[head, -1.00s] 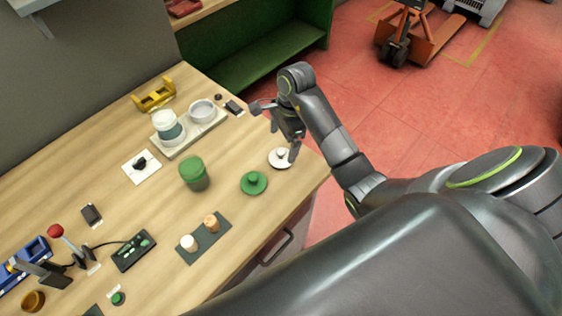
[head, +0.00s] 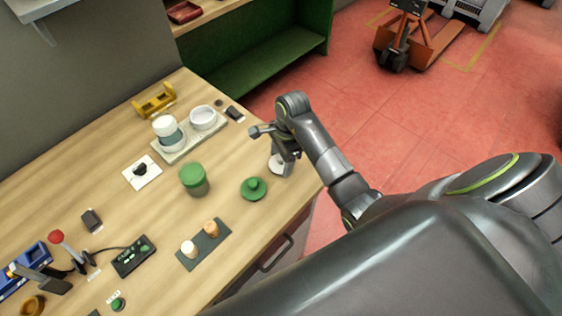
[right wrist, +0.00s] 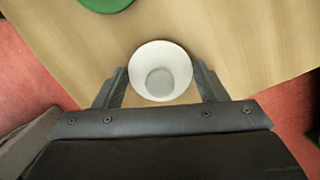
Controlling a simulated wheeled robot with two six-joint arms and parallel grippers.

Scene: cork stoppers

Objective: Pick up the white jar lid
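The white jar lid (head: 276,166) lies near the right edge of the wooden table in the head view, partly hidden by my right gripper (head: 283,161). In the right wrist view the round white lid (right wrist: 160,58) sits between the two spread fingers of my right gripper (right wrist: 160,78), with a greyish round knob in its middle. The fingers are wide apart, one on each side of the lid, close to its rim. I cannot tell whether they touch it. My left gripper is not in view.
A green lid (head: 254,188) and a green jar (head: 194,180) stand to the left of the white lid. A white jar (head: 168,132) and a white bowl (head: 203,117) stand on a pale tray (head: 183,155). A dark mat (head: 190,259) holds two stoppers. The table edge is close by on the right.

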